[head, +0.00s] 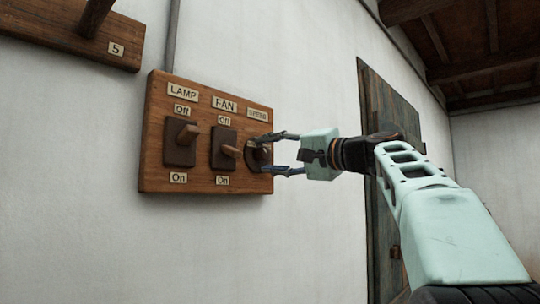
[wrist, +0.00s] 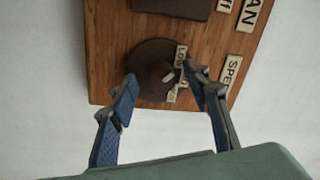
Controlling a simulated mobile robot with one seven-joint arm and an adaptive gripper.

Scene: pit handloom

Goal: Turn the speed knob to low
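The speed knob (head: 256,157) is a dark round knob at the right end of the wooden switch board, under a "SPEED" label. In the wrist view the knob (wrist: 147,62) shows a pale mark on its raised part, on the side near the small scale labels; a "LOW" label (wrist: 181,58) is partly readable beside it. My gripper (head: 265,155) is open. Its two fingertips, also in the wrist view (wrist: 160,82), stand on either side of the knob's near edge. I cannot tell whether they touch it.
The wooden board (head: 153,110) on the white wall also carries a lamp switch (head: 181,152) and a fan switch (head: 223,158), close left of the knob. Another wooden board (head: 50,35) is at upper left. A dark door (head: 372,100) stands behind my arm.

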